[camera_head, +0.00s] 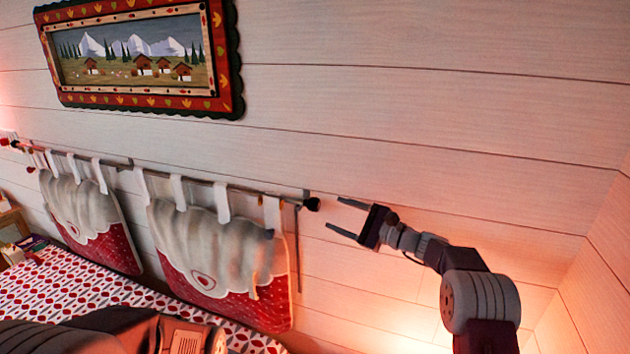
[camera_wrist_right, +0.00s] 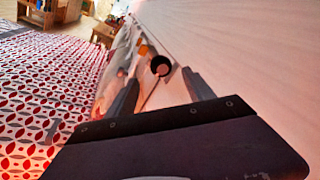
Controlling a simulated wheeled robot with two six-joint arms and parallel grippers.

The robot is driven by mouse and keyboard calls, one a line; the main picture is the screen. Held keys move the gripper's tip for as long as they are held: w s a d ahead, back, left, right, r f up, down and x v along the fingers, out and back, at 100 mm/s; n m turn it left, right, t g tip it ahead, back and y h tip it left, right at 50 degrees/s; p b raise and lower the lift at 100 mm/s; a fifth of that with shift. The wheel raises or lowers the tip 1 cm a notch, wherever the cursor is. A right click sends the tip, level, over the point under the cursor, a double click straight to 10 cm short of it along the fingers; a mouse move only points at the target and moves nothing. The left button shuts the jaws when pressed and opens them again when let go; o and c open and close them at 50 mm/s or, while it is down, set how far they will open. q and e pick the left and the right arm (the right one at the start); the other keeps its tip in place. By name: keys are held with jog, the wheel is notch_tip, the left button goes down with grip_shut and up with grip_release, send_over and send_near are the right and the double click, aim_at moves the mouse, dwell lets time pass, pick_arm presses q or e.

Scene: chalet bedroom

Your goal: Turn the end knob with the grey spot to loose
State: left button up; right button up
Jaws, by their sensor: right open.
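A thin rod (camera_head: 150,172) runs along the wall with fabric cushions hanging from it. Its right end carries a dark round knob (camera_head: 312,204), which also shows in the right wrist view (camera_wrist_right: 161,66). At the far left end of the rod there is a small reddish knob (camera_head: 14,144). I cannot make out a grey spot on either knob. My right gripper (camera_head: 334,213) is open and empty, its fingers pointing at the dark knob from the right, a little apart from it. In the right wrist view the knob appears between the fingertips (camera_wrist_right: 160,78). My left gripper is out of view.
The hanging cushions (camera_head: 208,240) lie just left of the dark knob, above a red-and-white patterned bed (camera_head: 45,290). A framed picture (camera_head: 225,60) hangs above. A thin dark rod (camera_head: 298,250) hangs below the knob. The wall right of it is bare.

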aim_at(319, 205)
jog(key=shift+w, duration=0.1)
jog(key=p+x, duration=0.4)
jog(key=x, duration=0.3)
jog(key=shift+w+a+r, duration=0.1)
jog(key=shift+w+a, duration=0.1)
jog(key=shift+a, duration=0.05)
jog(key=shift+p+x, duration=0.5)
jog(key=shift+x, duration=0.25)
